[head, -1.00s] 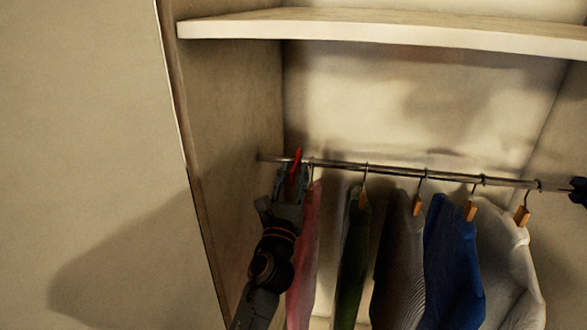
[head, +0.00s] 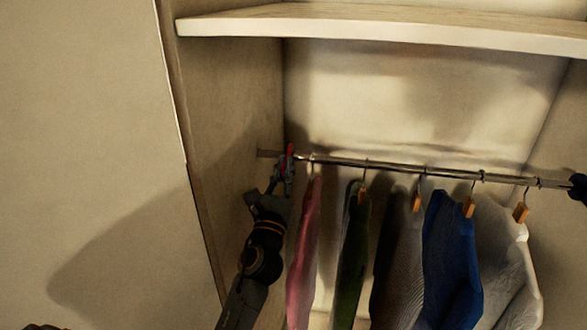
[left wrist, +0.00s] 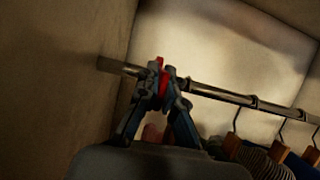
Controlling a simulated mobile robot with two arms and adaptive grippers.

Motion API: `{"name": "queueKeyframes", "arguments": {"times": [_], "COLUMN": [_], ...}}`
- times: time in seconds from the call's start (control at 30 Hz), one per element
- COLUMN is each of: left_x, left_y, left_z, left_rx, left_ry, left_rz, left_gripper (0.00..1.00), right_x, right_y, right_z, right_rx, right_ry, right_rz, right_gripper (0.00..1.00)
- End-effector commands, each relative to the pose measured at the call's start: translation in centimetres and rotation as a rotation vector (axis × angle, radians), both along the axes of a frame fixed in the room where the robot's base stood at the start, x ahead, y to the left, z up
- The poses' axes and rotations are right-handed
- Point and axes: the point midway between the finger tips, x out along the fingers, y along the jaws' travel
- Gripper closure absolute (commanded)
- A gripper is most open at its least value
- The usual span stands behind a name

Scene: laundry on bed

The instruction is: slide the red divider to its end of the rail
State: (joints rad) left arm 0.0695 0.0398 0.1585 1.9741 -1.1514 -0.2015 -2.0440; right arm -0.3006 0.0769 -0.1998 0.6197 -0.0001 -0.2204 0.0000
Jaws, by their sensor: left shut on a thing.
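The red divider (head: 290,150) is on the metal clothes rail (head: 400,168), near the rail's left end at the wardrobe's side wall. My left gripper (head: 285,166) is shut on the divider from below. In the left wrist view the divider (left wrist: 162,77) stands between the two fingers of the left gripper (left wrist: 160,85). A short bare length of rail shows between the divider and the left wall. A dark shape (head: 579,188) at the right edge, by the rail, looks like part of my right gripper. It is cut off, so its jaws cannot be made out.
Several garments hang to the right of the divider: a pink one (head: 303,255), a dark green one (head: 352,260), a grey one (head: 398,250), a blue one (head: 452,250) and a white one (head: 508,260). A shelf (head: 400,35) runs above the rail.

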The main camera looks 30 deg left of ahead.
Motion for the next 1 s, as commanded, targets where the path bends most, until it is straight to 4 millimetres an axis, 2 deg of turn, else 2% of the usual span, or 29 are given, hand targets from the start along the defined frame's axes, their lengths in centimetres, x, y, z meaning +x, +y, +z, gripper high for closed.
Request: {"name": "queueKeyframes", "arguments": {"times": [0.1,0.33,0.37,0.4,0.47,0.83,1.0], "left_x": [-0.4,-0.4,-0.4,-0.4,-0.4,-0.8,-3.1], "left_y": [1.1,1.1,1.1,1.0,1.0,0.9,0.1], "left_z": [0.0,-0.1,-0.1,-0.1,0.0,-0.3,-0.6], "left_rx": [0.002,-0.001,-0.001,-0.001,-0.001,-0.002,-0.001], "left_ry": [0.003,0.002,0.002,0.002,0.002,0.002,0.003], "left_rz": [0.000,0.000,0.000,0.000,0.000,0.001,-0.001], "left_gripper": [1.00,1.00,0.87,0.79,0.70,0.70,0.70], "right_x": [0.0,0.0,0.0,0.0,0.0,0.1,0.1], "right_y": [0.0,0.0,0.0,-0.1,-0.1,-0.5,-0.4], "right_z": [0.3,0.2,0.2,0.2,0.2,0.2,0.2], "right_rx": [0.000,0.000,0.000,-0.001,-0.001,-0.006,-0.004], "right_ry": [0.000,0.001,0.000,0.000,0.001,-0.001,-0.002], "right_rz": [0.000,0.000,0.000,0.000,0.001,0.002,0.002], "right_gripper": [1.00,1.00,1.00,1.00,1.00,1.00,1.00]}}
